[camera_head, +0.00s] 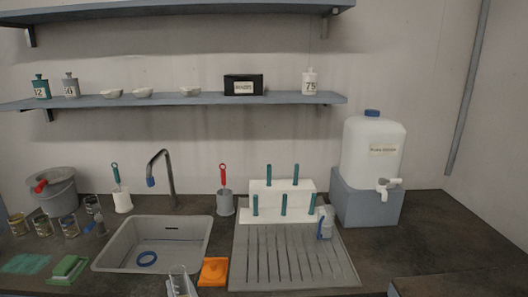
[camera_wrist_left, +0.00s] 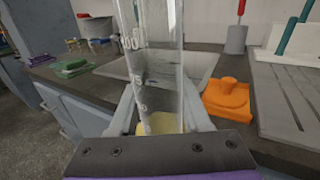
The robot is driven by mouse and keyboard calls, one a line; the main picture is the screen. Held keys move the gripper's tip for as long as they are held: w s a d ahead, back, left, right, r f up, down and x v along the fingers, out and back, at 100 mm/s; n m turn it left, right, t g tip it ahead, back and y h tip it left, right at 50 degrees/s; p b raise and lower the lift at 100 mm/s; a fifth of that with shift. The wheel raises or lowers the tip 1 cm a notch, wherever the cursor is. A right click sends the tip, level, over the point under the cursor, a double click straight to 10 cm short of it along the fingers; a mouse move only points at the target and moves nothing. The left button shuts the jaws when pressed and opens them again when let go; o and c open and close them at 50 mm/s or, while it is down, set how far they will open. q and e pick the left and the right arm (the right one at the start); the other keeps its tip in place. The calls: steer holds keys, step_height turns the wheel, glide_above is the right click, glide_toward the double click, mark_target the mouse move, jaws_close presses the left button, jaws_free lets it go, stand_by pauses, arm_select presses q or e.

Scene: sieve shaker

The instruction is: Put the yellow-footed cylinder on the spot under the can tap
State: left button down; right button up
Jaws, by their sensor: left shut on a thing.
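A clear graduated cylinder (camera_wrist_left: 158,65) with a yellow foot (camera_wrist_left: 160,123) stands upright between the fingers of my left gripper (camera_wrist_left: 160,112), which is shut on it. In the head view the cylinder (camera_head: 178,271) shows at the bottom edge, in front of the sink, with my left gripper (camera_head: 181,287) around it; its foot is hard to see there. The white can (camera_head: 372,150) stands on a grey-blue block at the right. Its tap (camera_head: 384,186) faces forward over the dark counter. I cannot make out a marked spot under the tap. My right gripper is not in view.
Between cylinder and can lie an orange object (camera_head: 213,271), a ribbed drainboard (camera_head: 290,262), a white peg rack (camera_head: 283,196) and a grey-blue bottle (camera_head: 326,222). The counter (camera_head: 395,238) before the can is clear.

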arm_select(q)
steer(key=d+f+m+h, duration=0.1)
steer(key=s+d+f+m+t+h, duration=0.1)
steer(key=d, duration=0.1)
steer(key=s+d+f+m+h, duration=0.1)
steer(key=d+f+h, duration=0.1)
steer(key=shift+s+d+t, duration=0.2)
steer(key=shift+t, duration=0.2)
step_height(320, 180, down, 5)
steer(key=b, duration=0.4)
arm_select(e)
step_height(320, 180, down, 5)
arm_select(q)
steer(key=r+p, duration=0.5)
steer(key=r, duration=0.1)
steer(key=r+p, duration=0.3)
steer(key=shift+s+p, duration=0.25)
steer(key=shift+p, duration=0.1)
step_height(320, 180, up, 14)
steer(key=p, duration=1.4)
steer(key=shift+w+r, duration=0.15)
steer(key=shift+w, duration=0.15)
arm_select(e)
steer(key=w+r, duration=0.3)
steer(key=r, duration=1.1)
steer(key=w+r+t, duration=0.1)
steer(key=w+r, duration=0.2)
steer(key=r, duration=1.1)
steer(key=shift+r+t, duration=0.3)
